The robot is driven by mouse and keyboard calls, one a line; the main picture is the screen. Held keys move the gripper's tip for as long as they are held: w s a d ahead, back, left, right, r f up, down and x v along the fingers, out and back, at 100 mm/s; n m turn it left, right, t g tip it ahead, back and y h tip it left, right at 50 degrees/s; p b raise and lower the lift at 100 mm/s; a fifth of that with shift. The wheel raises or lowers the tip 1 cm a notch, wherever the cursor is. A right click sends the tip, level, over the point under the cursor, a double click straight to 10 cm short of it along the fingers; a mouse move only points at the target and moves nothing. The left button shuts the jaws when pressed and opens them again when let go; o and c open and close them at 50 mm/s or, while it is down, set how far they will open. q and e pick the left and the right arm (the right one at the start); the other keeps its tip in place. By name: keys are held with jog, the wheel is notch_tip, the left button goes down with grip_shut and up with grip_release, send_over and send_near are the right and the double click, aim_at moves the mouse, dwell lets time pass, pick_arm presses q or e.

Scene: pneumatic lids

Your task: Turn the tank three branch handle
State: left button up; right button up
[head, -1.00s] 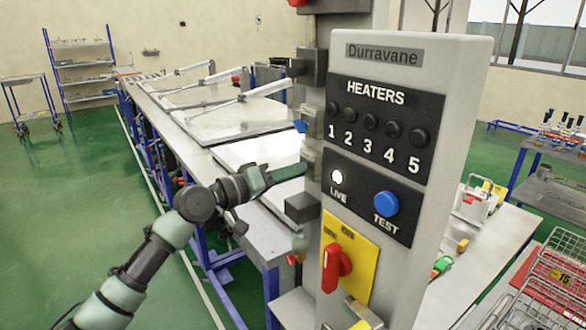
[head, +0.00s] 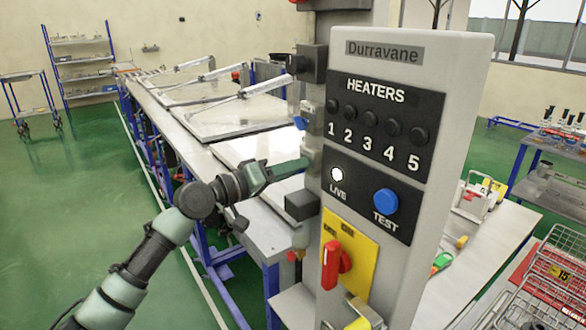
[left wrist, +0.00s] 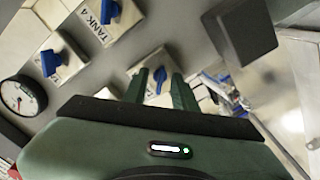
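My left gripper (head: 304,165) reaches in from the left to the side of the grey Durravane cabinet. Its green fingers show in the left wrist view (left wrist: 160,82) and stand apart. A blue branch handle (left wrist: 160,74) shows in the gap between the fingertips; I cannot tell whether they touch it, and its label is not readable. Another blue handle (left wrist: 109,11) is beside the "TANK 4" label (left wrist: 90,22). A further blue handle (left wrist: 50,62) sits to the left. The right gripper is not in view.
A round gauge (left wrist: 22,95) and a dark block (left wrist: 240,30) flank the handles. The cabinet front (head: 375,170) carries heater lamps, a blue TEST button (head: 385,202) and a red switch (head: 335,264). A long bench (head: 215,130) runs behind; green floor is free at left.

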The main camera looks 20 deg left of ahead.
pick_arm(q)
jog(key=shift+s+a+f, duration=0.15)
jog(key=shift+s+a, duration=0.05)
jog(key=shift+s, duration=0.05)
jog(key=b+v, duration=0.3)
jog(key=v, duration=0.4)
